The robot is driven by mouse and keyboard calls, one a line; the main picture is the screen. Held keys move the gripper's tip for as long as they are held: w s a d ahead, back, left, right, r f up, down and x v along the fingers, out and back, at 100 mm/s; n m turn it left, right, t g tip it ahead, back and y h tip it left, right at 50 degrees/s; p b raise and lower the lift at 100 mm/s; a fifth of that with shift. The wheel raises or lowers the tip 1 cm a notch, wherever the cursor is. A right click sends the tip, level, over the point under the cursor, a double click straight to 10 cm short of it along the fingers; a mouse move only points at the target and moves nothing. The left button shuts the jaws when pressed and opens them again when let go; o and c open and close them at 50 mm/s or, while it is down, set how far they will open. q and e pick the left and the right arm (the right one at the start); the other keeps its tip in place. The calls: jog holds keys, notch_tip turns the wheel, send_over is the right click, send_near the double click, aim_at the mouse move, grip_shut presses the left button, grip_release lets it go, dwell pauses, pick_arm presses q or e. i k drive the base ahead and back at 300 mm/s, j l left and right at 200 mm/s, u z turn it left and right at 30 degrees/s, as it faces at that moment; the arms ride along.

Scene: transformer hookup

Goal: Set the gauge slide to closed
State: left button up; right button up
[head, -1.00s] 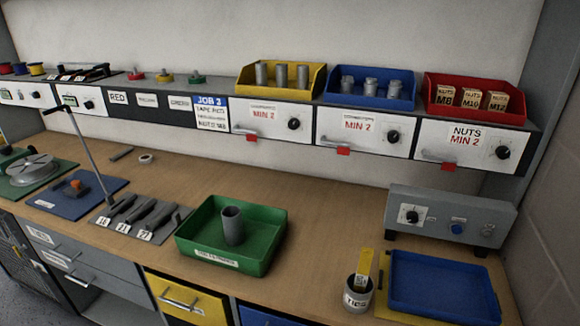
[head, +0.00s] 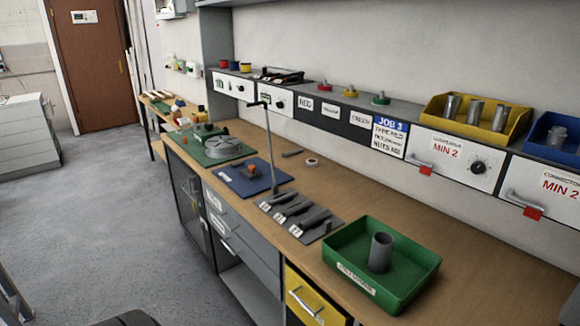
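I cannot clearly make out a gauge slide. A blue plate (head: 238,182) with a small orange-and-grey piece (head: 252,171) on it lies on the bench, left of centre. Behind it a green plate (head: 186,148) carries a round grey disc (head: 215,147) and small parts at its far end. These are too small to tell whether any of them is a slide or how it is set. Neither of my grippers shows in the head view.
A thin upright rod (head: 270,150) stands beside a grey mat with several dark tools (head: 292,216). A green tray (head: 355,282) holds a grey cylinder (head: 380,252). A shelf with labelled drawers (head: 440,159) overhangs the back. Open floor (head: 110,215) lies to the left.

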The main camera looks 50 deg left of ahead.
aim_at(250, 173)
jog(key=u, duration=1.75)
jog(key=i+j, duration=0.15)
jog(key=u, duration=0.05)
